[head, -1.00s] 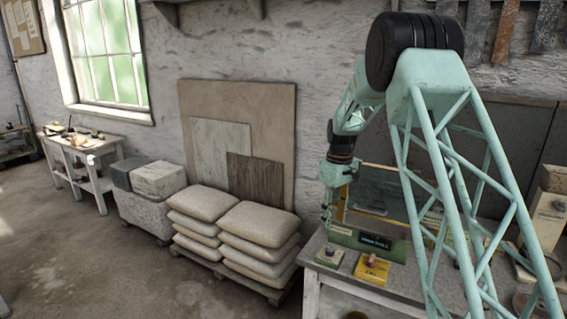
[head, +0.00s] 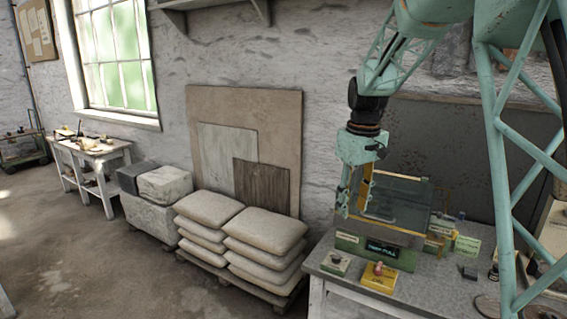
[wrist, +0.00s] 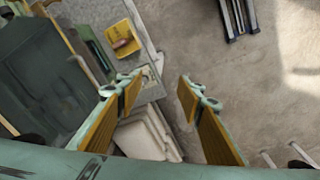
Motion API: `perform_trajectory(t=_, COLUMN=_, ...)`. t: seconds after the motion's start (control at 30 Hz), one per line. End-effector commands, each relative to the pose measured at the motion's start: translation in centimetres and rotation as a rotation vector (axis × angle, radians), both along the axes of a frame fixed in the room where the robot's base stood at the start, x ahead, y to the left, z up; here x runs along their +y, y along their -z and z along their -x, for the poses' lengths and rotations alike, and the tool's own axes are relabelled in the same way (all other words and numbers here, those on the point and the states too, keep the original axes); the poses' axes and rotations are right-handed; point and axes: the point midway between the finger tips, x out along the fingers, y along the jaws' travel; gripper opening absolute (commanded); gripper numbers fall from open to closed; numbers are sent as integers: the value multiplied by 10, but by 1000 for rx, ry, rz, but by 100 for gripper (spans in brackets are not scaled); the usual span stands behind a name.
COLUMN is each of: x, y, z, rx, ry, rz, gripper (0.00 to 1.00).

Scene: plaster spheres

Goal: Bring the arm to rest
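My arm reaches in from the upper right of the head view. My gripper (head: 354,192) hangs downward above the left end of the workbench (head: 322,262), in front of the wall. In the wrist view my gripper (wrist: 159,88) has its two orange-padded fingers spread wide apart with nothing between them. It is apart from the bench top. Past the fingertips the wrist view shows the pale stacked sacks and the floor.
A glass-panelled unit with a green base (head: 350,243) and dark display stands beside my gripper. A yellow tray (head: 380,278) with a pinkish object sits in front. Stacked sacks (head: 265,225) and leaning boards (head: 295,110) are left of the bench. Floor at far left is open.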

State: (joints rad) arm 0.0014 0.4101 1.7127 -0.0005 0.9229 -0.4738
Motion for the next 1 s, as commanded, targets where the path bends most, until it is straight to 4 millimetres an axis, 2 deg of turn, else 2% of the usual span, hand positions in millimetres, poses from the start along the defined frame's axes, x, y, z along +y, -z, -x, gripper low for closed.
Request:
perform_trajectory(t=0.43, x=0, y=-53, z=74, rx=-40, ry=72, rz=-8, gripper=34)
perform_trajectory(t=1.0, x=1, y=-98, z=173, rx=-86, ry=161, rz=-23, gripper=34)
